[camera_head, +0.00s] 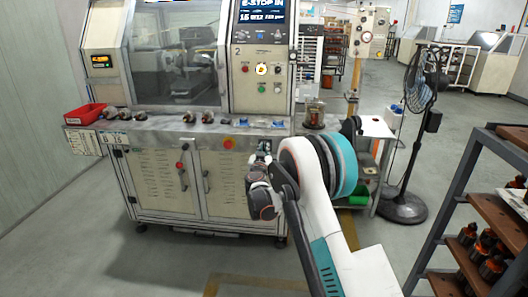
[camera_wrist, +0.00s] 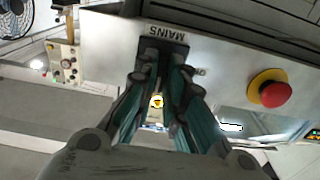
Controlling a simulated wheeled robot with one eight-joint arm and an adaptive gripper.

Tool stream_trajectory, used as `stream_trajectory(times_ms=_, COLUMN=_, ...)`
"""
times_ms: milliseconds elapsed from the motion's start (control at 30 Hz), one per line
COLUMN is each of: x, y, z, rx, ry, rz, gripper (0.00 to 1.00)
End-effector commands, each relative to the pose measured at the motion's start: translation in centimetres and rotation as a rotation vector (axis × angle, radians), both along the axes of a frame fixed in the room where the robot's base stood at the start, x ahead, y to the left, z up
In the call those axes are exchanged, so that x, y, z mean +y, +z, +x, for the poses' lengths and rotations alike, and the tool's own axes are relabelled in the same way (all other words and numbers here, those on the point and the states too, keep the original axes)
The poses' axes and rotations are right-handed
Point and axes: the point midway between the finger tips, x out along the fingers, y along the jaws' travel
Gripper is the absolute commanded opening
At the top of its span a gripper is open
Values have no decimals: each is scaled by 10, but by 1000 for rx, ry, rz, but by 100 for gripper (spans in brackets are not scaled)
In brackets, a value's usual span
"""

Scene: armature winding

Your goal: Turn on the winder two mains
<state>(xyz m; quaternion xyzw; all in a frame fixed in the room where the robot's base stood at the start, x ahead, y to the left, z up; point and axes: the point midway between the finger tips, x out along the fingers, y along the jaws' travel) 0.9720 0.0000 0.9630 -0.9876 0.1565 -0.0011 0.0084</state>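The machine marked 2 (camera_head: 170,120) stands ahead in the head view. In the wrist view, upside down, its MAINS label (camera_wrist: 167,33) sits beside a dark switch plate (camera_wrist: 150,46). My gripper (camera_wrist: 162,66) reaches to this plate, fingertips close to it. The fingers are near each other, with a narrow gap between them. The switch handle is hidden at the tips, and whether they touch it cannot be told. In the head view, my gripper (camera_head: 264,147) is at the front panel below the tabletop, right of the orange-red stop button (camera_head: 228,143).
The red emergency stop on its yellow base (camera_wrist: 275,90) is beside my fingers in the wrist view. A red bin (camera_head: 85,114) and several small parts lie on the machine's ledge. A fan (camera_head: 412,130) and a brown rack (camera_head: 480,200) stand at the right. Floor at the left is clear.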

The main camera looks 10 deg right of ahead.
Motion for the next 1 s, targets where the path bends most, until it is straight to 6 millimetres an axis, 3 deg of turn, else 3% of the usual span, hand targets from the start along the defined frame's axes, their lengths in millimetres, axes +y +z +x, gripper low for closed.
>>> stream_trajectory(times_ms=33, x=0, y=-1, z=0, rx=0, ry=0, rz=1, gripper=24)
stream_trajectory(times_ms=67, x=0, y=-1, z=0, rx=0, ry=0, rz=1, gripper=30)
stream_trajectory(times_ms=533, x=3, y=0, z=-8, rx=0, ry=1, rz=-1, gripper=30)
stream_trajectory(times_ms=1000, x=31, y=0, z=-92, rx=0, ry=1, rz=-1, gripper=30)
